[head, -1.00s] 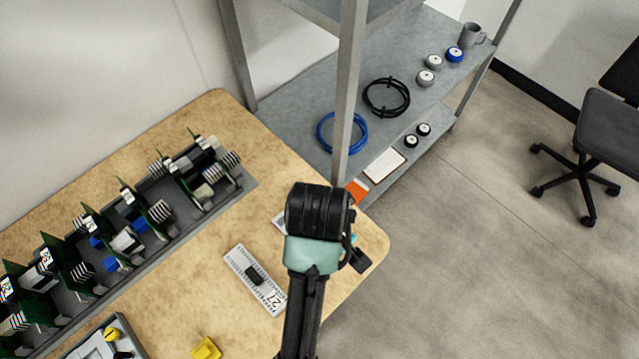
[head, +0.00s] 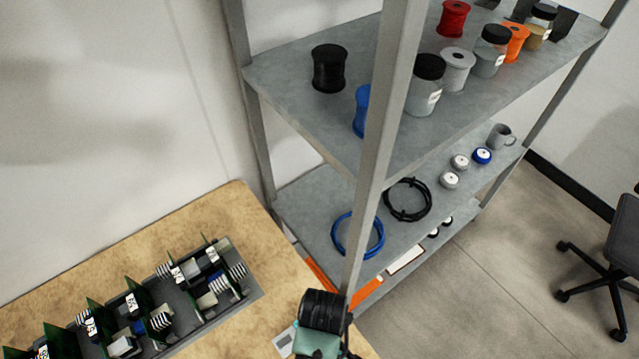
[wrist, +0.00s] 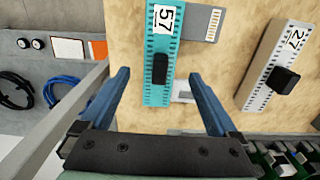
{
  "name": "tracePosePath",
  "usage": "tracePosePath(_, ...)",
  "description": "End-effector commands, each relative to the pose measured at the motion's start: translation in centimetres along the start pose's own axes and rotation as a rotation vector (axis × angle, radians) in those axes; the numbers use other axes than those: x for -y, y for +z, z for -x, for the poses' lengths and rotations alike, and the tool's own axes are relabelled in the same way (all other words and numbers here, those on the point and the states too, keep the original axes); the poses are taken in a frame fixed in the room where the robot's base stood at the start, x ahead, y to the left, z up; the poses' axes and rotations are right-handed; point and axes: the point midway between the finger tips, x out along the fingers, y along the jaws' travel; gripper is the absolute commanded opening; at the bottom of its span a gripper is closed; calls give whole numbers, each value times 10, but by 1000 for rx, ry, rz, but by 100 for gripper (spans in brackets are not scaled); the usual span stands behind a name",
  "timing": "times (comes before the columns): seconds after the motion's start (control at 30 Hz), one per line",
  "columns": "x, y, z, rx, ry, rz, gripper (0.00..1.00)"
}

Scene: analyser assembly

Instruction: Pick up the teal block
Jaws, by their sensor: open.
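The teal block (wrist: 159,97) is a long teal piece with a row of holes, a white label reading 57 and a black knob. It lies on the wooden table in the wrist view. My gripper (wrist: 160,85) is open, with its two blue fingers apart on either side of the block's lower part as pictured. Nothing is held between them. How high the fingers are above the block I cannot tell. In the head view my wrist hides the block.
A white block labelled 27 (wrist: 270,68) and a grey card (wrist: 201,23) lie close by. A rack of circuit boards (head: 150,315) stands on the table (head: 225,215). A shelf unit (head: 290,70) with spools and jars rises beside the table's far edge.

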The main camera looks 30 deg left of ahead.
Motion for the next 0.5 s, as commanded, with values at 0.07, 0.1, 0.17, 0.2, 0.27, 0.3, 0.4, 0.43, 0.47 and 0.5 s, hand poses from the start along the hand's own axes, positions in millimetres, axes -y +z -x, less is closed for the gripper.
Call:
tracePosePath(0.07, 0, 0, -4, 0, 0, 0, 95)
tracePosePath(0.1, 0, 0, -6, 0, 0, 0, 95)
tracePosePath(0.17, 0, 1, -10, 1, -1, 0, 95)
tracePosePath(0.2, 0, 2, -14, 1, -1, 0, 95)
tracePosePath(0.27, 0, 4, -23, 1, -2, 0, 95)
tracePosePath(0.3, 0, 5, -28, 1, -2, 0, 95)
tracePosePath(0.4, -1, 6, -42, 0, -1, 1, 95)
tracePosePath(0.43, -1, 6, -46, 0, -1, 0, 95)
tracePosePath(0.47, -2, 5, -49, -1, 0, 0, 95)
tracePosePath(0.5, -1, 5, -52, -1, 0, 0, 95)
